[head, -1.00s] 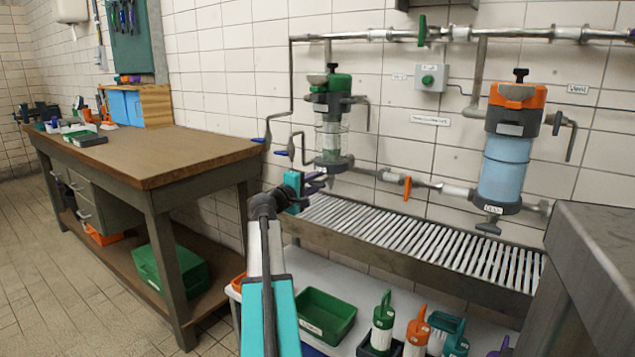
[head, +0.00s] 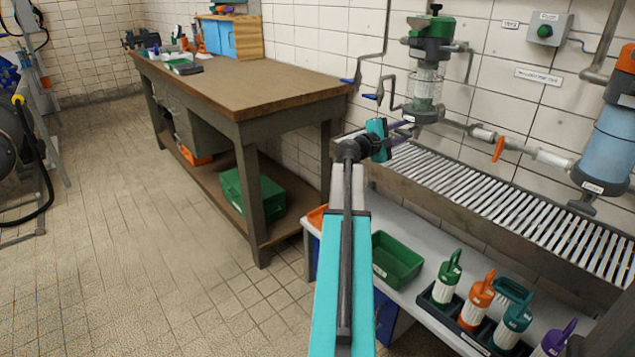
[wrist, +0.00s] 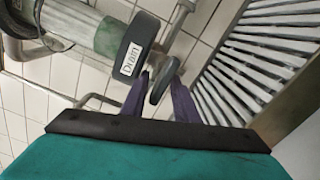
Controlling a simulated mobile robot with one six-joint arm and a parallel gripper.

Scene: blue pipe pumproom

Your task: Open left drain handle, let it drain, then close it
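The left filter unit (head: 426,80) has a green and dark head, a clear bowl and a dark base, and hangs on the wall pipes. In the wrist view its dark base (wrist: 137,48) carries a white "Drain" label. A small dark oval drain handle (wrist: 164,82) sits just below that base. My gripper (head: 408,128) reaches under the left filter. In the wrist view its two purple fingers (wrist: 160,85) are apart, one on either side of the handle. Whether they touch it cannot be made out. The handle is hidden in the head view.
A slatted drain grate (head: 500,190) runs below the filters. A second filter (head: 607,148) with a blue bowl hangs at right. An orange valve lever (head: 498,149) sits between them. A shelf with a green bin (head: 396,260) and several bottles lies below. A workbench (head: 235,85) stands left.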

